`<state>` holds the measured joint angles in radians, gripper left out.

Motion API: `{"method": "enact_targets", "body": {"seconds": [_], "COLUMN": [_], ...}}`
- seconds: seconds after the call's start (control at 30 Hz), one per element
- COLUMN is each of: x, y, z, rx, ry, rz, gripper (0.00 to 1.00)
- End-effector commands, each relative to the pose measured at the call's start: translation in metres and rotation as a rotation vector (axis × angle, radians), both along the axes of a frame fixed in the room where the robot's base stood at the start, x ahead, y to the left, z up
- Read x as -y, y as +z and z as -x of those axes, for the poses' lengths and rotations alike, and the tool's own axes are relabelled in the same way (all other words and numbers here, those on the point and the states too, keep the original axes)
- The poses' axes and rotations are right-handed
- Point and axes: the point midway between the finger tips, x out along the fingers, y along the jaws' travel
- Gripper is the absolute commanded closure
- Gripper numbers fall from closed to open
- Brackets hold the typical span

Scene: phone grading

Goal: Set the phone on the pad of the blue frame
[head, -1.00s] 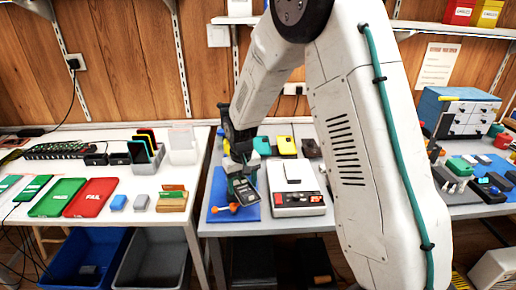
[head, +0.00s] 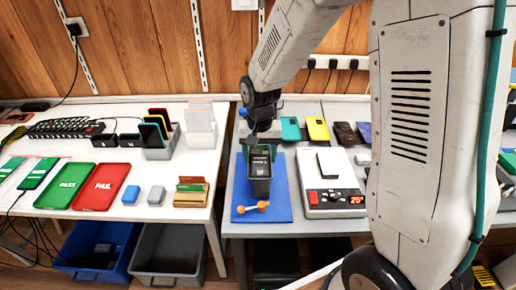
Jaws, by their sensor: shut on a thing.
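My gripper (head: 263,143) is above the back part of a blue mat (head: 281,208) on the grey table. It is shut on a dark phone (head: 261,163), which hangs below the fingers over the mat. I cannot tell whether the phone's lower end touches anything. A dark block-like shape (head: 260,187) shows right under the phone and may be part of it or a separate thing. No blue frame with a pad is clearly made out; a small blue part (head: 243,112) shows behind my gripper, partly hidden by the arm.
A white device with a red display (head: 332,190) stands right of the mat. Several coloured phones, including a yellow one (head: 317,129), lie behind. Left are a green tray (head: 70,186) and a red tray (head: 101,187).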

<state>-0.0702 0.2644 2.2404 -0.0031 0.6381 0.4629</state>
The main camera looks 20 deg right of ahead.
Motion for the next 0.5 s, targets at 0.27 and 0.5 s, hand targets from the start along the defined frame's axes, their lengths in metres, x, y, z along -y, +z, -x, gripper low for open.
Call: {"method": "enact_targets", "body": {"seconds": [0.27, 0.5], "x": [0.005, 0.004], "y": [-0.029, -0.051], "z": [0.001, 0.000], "rx": [-0.004, -0.002], "ry": [-0.007, -0.005], "rz": [0.001, 0.000], "gripper": [0.61, 0.61]}}
